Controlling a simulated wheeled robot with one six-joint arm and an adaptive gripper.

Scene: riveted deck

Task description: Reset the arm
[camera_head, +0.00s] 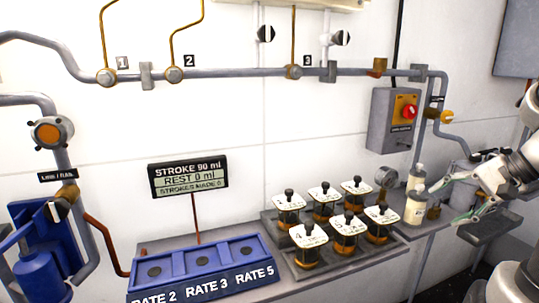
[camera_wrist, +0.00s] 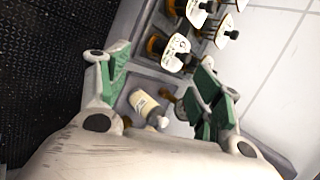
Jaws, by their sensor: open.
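My gripper (camera_head: 465,201) is at the right of the head view, at the end of my white arm. Its green-padded fingers are spread apart and nothing is between them. It is beside a cream bottle (camera_head: 416,208) with a label, which stands at the right end of the bench. In the wrist view the open fingers (camera_wrist: 160,95) frame the same bottle (camera_wrist: 145,107), which lies beyond them; I see no contact.
Several labelled jars with black knobs (camera_head: 348,228) stand in trays left of the bottle. A blue rate block (camera_head: 205,265) and a display (camera_head: 188,177) are farther left. A grey box with a red knob (camera_head: 396,120) and pipes (camera_head: 230,73) line the wall.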

